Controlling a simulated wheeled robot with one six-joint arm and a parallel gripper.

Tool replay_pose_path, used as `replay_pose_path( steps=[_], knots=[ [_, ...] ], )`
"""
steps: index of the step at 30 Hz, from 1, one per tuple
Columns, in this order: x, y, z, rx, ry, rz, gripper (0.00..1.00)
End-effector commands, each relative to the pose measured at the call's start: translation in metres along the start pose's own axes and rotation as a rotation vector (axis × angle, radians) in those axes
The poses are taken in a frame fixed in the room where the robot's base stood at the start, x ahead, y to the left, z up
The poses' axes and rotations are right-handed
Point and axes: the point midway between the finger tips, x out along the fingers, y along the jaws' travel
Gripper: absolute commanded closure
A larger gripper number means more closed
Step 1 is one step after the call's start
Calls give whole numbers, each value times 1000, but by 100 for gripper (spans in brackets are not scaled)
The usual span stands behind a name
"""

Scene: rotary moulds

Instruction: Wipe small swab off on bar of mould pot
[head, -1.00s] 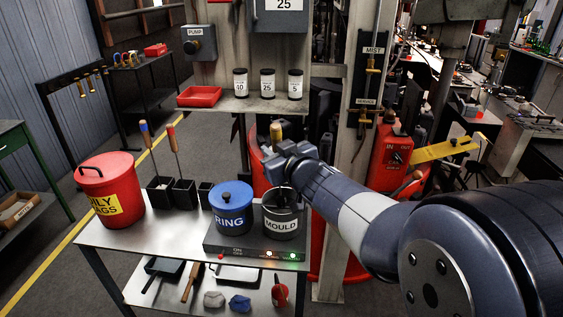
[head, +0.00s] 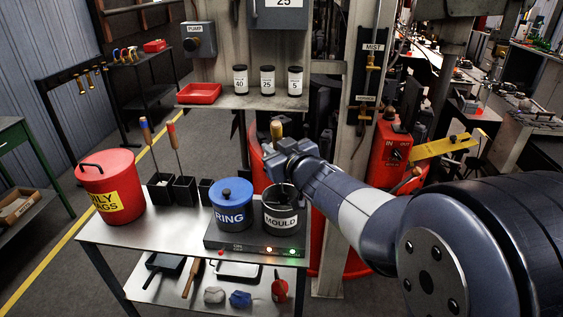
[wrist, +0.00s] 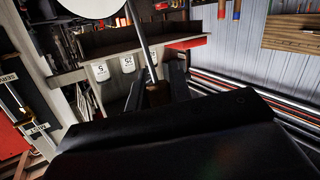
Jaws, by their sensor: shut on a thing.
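The mould pot (head: 282,222) is a dark, open pot labelled MOULD, standing on the grey base at the right of the metal table. My gripper (head: 277,149) is above its mouth, shut on the small swab by its yellow-brown wooden handle (head: 277,129), which sticks up. In the wrist view, the handle (wrist: 158,95) sits between the fingers and a thin metal rod runs from it to the top edge, beside a pale round shape I cannot identify. The swab's tip and the pot's bar are not clear; I cannot tell whether they touch.
The blue-lidded RING pot (head: 231,218) stands just left of the mould pot. Several black square holders (head: 184,190), two with upright handled tools, and a red rags bin (head: 112,178) are further left. A shelf (head: 235,104) with three jars and a red tray is behind.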

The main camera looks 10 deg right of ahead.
Motion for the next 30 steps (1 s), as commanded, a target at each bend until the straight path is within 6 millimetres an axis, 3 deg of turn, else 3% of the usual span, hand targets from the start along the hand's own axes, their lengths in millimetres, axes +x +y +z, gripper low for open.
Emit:
replay_pose_path(
  steps=[12,30],
  knots=[
    [8,-13,-5,1,-1,-1,100],
    [-2,3,0,1,-1,2,100]
  ],
)
